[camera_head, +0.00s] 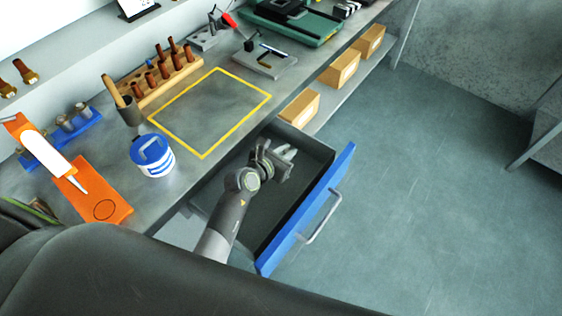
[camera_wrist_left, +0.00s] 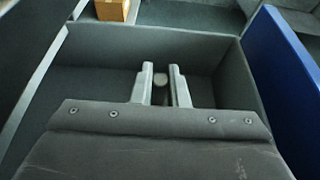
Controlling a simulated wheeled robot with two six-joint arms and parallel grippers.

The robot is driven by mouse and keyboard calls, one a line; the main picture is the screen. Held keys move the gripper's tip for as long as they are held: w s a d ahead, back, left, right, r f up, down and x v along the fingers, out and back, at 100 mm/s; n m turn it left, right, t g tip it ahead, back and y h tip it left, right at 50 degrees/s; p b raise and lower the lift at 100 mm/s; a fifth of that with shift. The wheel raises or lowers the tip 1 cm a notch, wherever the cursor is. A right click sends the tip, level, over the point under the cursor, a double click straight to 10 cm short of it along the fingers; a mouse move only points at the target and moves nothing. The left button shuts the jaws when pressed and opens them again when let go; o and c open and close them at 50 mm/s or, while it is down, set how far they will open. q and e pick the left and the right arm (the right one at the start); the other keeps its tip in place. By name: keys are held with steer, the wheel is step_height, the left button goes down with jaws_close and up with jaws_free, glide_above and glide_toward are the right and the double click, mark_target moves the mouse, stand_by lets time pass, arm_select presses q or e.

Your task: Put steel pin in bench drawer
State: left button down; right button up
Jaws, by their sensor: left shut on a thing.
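The bench drawer (camera_head: 312,208) is pulled open, with a blue front and a dark grey inside that looks empty. Its blue front also shows at the right of the left wrist view (camera_wrist_left: 282,72). My left gripper (camera_head: 288,155) is over the open drawer, within its walls as seen from the head. In the left wrist view its fingers (camera_wrist_left: 161,82) are shut on the steel pin (camera_wrist_left: 160,79), a small grey round end between the fingertips. The rest of the pin is hidden. My right gripper is in neither view.
A yellow-outlined area (camera_head: 210,110) on the bench is bare. A blue-and-white tub (camera_head: 152,156), an orange board (camera_head: 92,195) and a wooden tool rack (camera_head: 160,80) stand on the bench. Cardboard boxes (camera_head: 299,109) line the shelf beyond the drawer. The floor at right is clear.

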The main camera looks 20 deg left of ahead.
arm_select(q)
steer(key=shift+f+b, duration=0.65)
steer(key=shift+f, duration=1.45)
steer(key=c, duration=1.4)
jaws_free()
steer(key=shift+f, duration=0.1)
steer(key=shift+c, duration=0.2)
steer(key=shift+r, duration=0.2)
steer(key=shift+s+a, duration=0.15)
steer(key=shift+s, duration=0.15)
steer(key=v, duration=1.1)
steer(key=shift+r, duration=0.15)
